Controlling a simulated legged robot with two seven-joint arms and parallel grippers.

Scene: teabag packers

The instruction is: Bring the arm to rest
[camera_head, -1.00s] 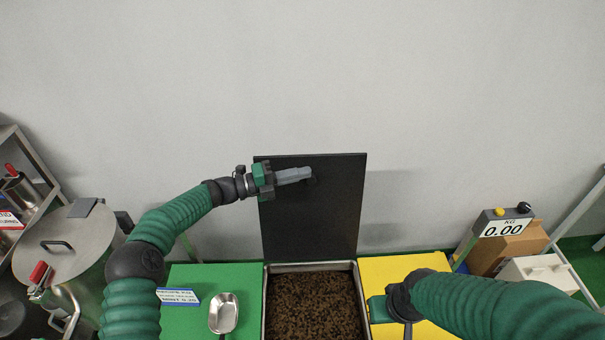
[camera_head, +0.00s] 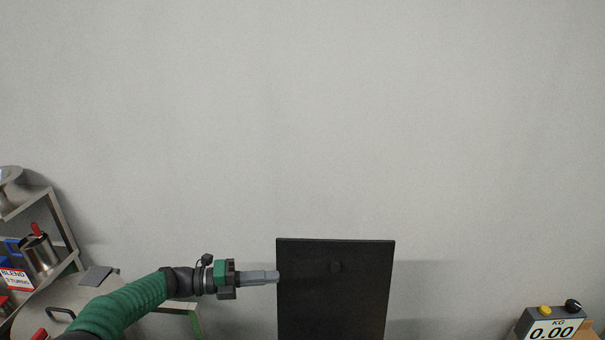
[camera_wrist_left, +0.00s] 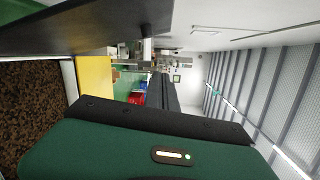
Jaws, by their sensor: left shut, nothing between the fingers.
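My left gripper (camera_head: 262,277) is shut and empty in the head view. It points right, with its tip at the left edge of the upright black panel (camera_head: 335,295); I cannot tell whether they touch. In the left wrist view the gripper's dark green body fills the lower part, and the dark panel (camera_wrist_left: 90,20) spans the upper left. My right arm is out of the head view.
A scale (camera_head: 552,324) reading 0.00 stands at the lower right. A metal shelf (camera_head: 62,225) and a lidded pot (camera_head: 75,300) are at the left. The wrist view shows the bin of brown granules (camera_wrist_left: 30,100) and yellow surface (camera_wrist_left: 95,78). The wall space above is clear.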

